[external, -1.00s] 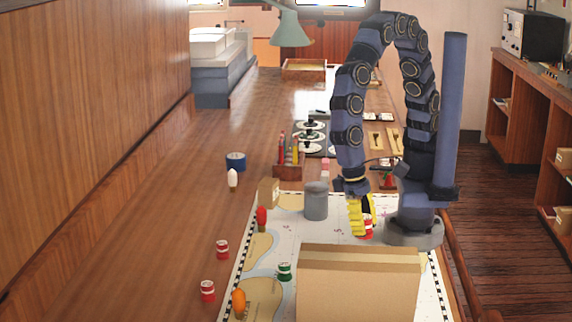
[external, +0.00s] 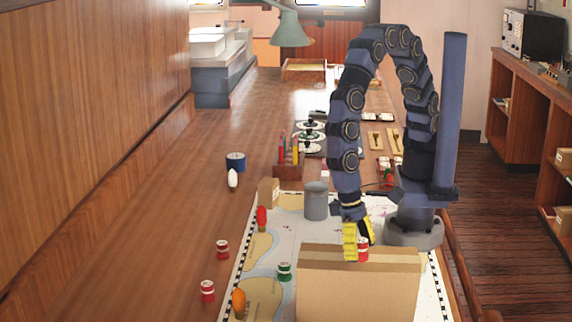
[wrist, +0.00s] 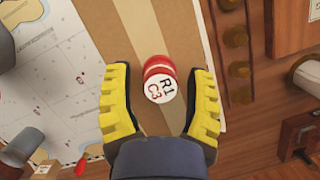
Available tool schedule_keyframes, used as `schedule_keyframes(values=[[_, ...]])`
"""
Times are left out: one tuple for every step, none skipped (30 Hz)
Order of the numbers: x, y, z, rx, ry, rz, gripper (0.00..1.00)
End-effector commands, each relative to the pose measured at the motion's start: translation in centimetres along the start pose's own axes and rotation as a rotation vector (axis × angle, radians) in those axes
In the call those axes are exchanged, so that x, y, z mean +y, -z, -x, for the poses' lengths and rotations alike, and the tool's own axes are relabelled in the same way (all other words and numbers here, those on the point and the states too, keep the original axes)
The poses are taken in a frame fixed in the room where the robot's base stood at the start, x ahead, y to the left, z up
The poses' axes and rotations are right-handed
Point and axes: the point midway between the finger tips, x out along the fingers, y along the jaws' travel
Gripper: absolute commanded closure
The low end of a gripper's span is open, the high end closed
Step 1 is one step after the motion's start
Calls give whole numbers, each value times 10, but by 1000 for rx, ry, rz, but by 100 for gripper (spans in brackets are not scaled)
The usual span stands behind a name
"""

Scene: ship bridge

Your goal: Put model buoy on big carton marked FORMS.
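The model buoy (external: 363,249) is a small red and white cylinder; in the wrist view (wrist: 158,82) its white end reads R1 C3. It appears to stand on the top of the big tan carton (external: 358,292), near the back edge. No FORMS marking is visible on the carton's sides in view; its taped top also shows in the wrist view (wrist: 120,20). My gripper (external: 357,243) is low over the carton top, its yellow fingers on either side of the buoy. In the wrist view (wrist: 160,90) a gap shows between each finger and the buoy.
A chart (external: 284,228) lies under the carton. On or near it are a grey cylinder (external: 316,201), a small box (external: 268,191), a green buoy (external: 284,271), an orange object (external: 239,302) and red cans (external: 207,290). The table's left side is mostly clear.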

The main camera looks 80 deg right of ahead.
Motion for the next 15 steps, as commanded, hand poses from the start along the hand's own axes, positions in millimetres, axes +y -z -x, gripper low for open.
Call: schedule_keyframes(values=[[0,0,0,0,0,0,46],[0,0,0,0,0,0,46],[0,0,0,0,0,0,46],[0,0,0,0,0,0,46],[0,0,0,0,0,0,46],[0,0,1,0,0,0,46],[0,0,2,0,0,0,46],[0,-1,3,0,0,1,46],[0,-1,7,0,0,0,46],[0,-1,10,0,0,0,46],[0,0,15,0,1,0,46],[-1,0,22,1,5,0,46],[-2,0,28,1,7,0,46],[-2,0,35,1,8,-1,46],[-2,0,44,1,8,0,46]])
